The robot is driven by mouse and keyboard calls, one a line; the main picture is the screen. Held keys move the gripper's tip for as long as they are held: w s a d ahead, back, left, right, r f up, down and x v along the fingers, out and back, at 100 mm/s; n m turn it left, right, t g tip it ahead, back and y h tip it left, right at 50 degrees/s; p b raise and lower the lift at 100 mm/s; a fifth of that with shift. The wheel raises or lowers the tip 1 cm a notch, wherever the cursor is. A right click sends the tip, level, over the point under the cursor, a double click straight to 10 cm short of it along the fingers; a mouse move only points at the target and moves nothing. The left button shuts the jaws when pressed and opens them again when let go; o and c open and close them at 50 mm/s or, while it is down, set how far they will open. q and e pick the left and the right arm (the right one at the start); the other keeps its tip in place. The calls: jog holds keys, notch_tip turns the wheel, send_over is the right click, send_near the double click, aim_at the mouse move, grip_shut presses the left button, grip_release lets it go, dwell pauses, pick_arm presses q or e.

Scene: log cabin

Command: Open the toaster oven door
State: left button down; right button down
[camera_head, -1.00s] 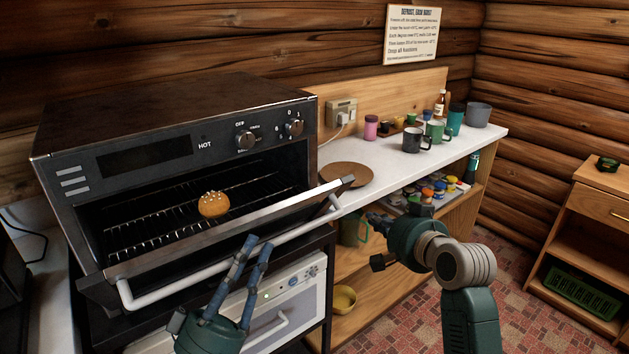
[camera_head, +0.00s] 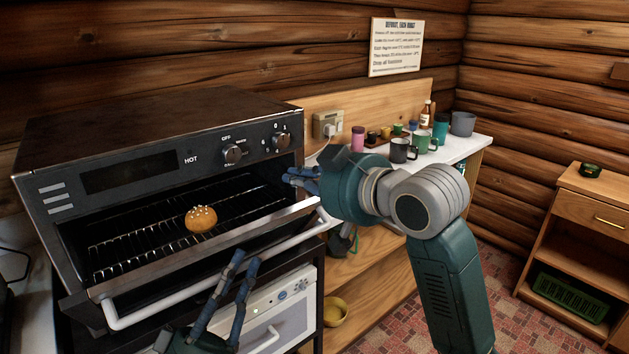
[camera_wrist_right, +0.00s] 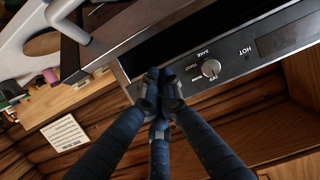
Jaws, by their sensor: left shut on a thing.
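The toaster oven (camera_head: 150,120) is dark metal, with its door (camera_head: 200,255) tilted partly open. The door's pale bar handle (camera_head: 160,312) runs along its front. My left gripper (camera_head: 238,262) is at the handle's middle, its blue fingers shut on it. A bun with white dots (camera_head: 201,219) lies on the wire rack inside. My right gripper (camera_head: 290,175) is at the right edge of the oven opening, above the door's right end. In the right wrist view its fingertips (camera_wrist_right: 160,80) are together in front of the oven's dark opening, near a knob (camera_wrist_right: 211,68), with nothing visible between them.
A white counter (camera_head: 463,147) with mugs (camera_head: 400,151) and bottles stands to the right, partly hidden by my right arm. A white appliance (camera_head: 290,310) sits below the oven. A yellow bowl (camera_head: 335,312) is on the low shelf. A wooden cabinet (camera_head: 580,215) stands at far right.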

aim_at(306, 204)
jog(key=shift+x, duration=1.05)
jog(key=shift+s+d+f, duration=0.85)
jog(key=shift+s+f, duration=0.1)
jog(key=shift+s, duration=0.15)
jog(key=shift+s+d+f, duration=0.1)
jog(key=shift+s+f, duration=0.1)
jog(key=shift+f, duration=0.05)
jog(key=shift+d, duration=0.1)
pick_arm(q)
jog(key=shift+a, duration=0.15)
pick_arm(e)
jog(key=shift+s+d+f, duration=0.25)
jog(key=shift+s+f, duration=0.2)
jog(key=shift+s, duration=0.05)
pick_arm(q)
jog(key=shift+r, duration=0.15)
pick_arm(e)
jog(key=shift+s, duration=0.1)
pick_arm(q)
jog(key=c, duration=1.6)
grip_release()
jog(key=shift+s, duration=0.1)
pick_arm(e)
jog(key=shift+f, duration=0.1)
pick_arm(q)
jog(key=shift+h, duration=0.3)
